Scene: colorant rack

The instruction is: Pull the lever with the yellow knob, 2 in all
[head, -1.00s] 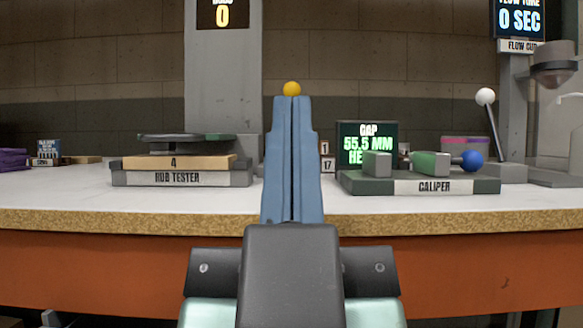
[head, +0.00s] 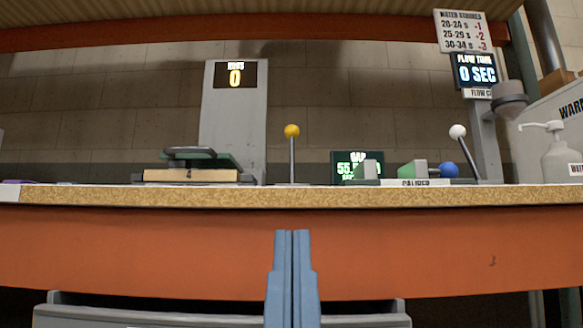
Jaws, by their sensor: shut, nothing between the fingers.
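In the head view, a lever with a yellow knob (head: 291,131) stands upright on the bench, its thin grey rod (head: 292,160) visible below the knob. My gripper (head: 292,234) is shut and empty. Its two blue fingers point up in front of the orange bench front, below the bench edge. In the picture the fingertips are straight below the knob and clearly apart from it.
The rub tester (head: 190,175) with its tall grey post and display reading 0 (head: 235,75) stands left of the lever. The caliper (head: 412,182) with a blue knob (head: 449,170) and a white-knobbed lever (head: 458,131) are to the right. The bench edge (head: 150,195) lies above my fingertips.

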